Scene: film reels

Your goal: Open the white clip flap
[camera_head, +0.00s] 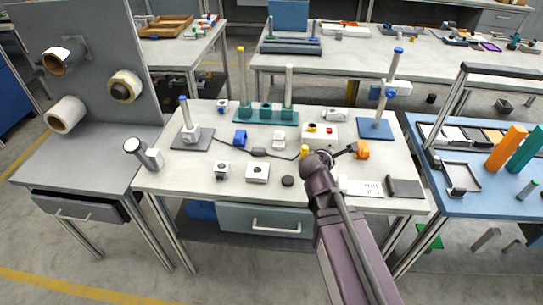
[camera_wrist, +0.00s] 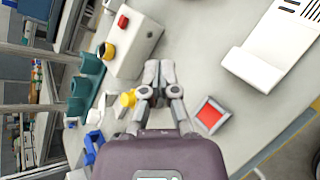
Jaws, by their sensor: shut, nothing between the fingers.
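A small white clip (camera_head: 279,136) stands on the middle table, right of a similar blue clip (camera_head: 240,137). I take it for the task's clip; its flap is too small to make out. In the wrist view the white clip (camera_wrist: 95,117) is left of my gripper (camera_wrist: 158,72), near the blue clip (camera_wrist: 93,148). My gripper's fingertips are together with nothing between them, apart from the clip, above the table beside a white box with a red button (camera_wrist: 137,48). In the head view my arm reaches over the table's front edge and its fingertips are not clear.
A teal rack with posts (camera_head: 265,112) stands behind the clips. A yellow knob (camera_wrist: 127,98) lies between my gripper and the white clip. A red-faced block (camera_wrist: 210,114) and a white slotted panel (camera_wrist: 272,50) are on the right. A black puck (camera_head: 288,181) lies near the front.

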